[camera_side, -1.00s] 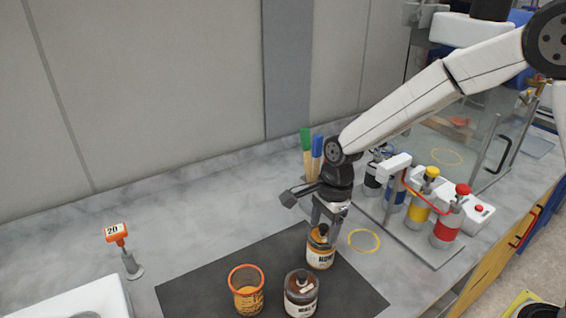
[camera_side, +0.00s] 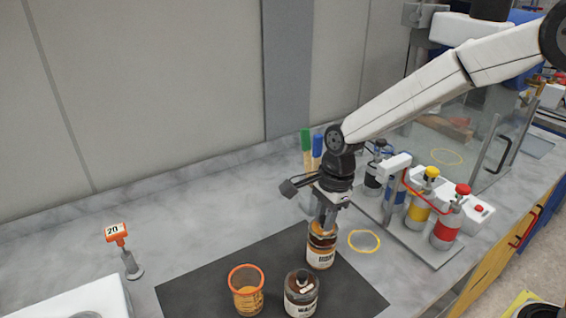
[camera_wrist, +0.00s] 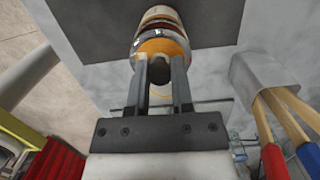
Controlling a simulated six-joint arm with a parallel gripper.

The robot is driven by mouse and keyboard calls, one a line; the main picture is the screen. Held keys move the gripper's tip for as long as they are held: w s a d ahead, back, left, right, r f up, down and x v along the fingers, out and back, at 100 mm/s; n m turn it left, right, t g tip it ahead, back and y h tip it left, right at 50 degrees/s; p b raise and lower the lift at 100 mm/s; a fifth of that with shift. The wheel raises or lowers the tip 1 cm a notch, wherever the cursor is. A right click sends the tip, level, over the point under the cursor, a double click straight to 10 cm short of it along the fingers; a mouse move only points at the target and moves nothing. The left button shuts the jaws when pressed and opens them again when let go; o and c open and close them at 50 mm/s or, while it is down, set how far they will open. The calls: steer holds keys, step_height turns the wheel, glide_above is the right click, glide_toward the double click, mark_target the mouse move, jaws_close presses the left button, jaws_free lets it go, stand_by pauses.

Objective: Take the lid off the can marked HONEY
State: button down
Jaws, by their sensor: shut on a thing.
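A can (camera_side: 320,257) with a pale label stands at the back right of the dark mat. Its label is too blurred to read surely, but may say HONEY. My gripper (camera_side: 323,227) is directly above this can, pointing down, with its fingers at the lid. In the wrist view my gripper (camera_wrist: 160,66) is shut on the dark knob of the orange lid (camera_wrist: 161,46). I cannot tell whether the lid is apart from the can. A second can (camera_side: 300,295), with a dark top and pale label, stands in front of it on the mat.
An orange cup (camera_side: 246,292) stands on the mat (camera_side: 205,280) left of the cans. A yellow ring (camera_side: 364,241) marks bare counter to the right. A rack of coloured bottles (camera_side: 420,200) stands beyond it. Brushes (camera_side: 311,148) stand behind my gripper.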

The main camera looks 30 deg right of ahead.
steer(key=s+d+r, duration=0.3)
steer(key=s+r, duration=0.7)
steer(key=s, duration=0.3)
steer(key=shift+s+r, duration=0.3)
steer(key=shift+r, duration=0.1)
steer(key=shift+d, duration=0.1)
stand_by(0.4)
glide_above(320, 236)
steer(key=s+a, duration=0.4)
steer(key=f, duration=0.8)
steer(key=shift+d, duration=0.25)
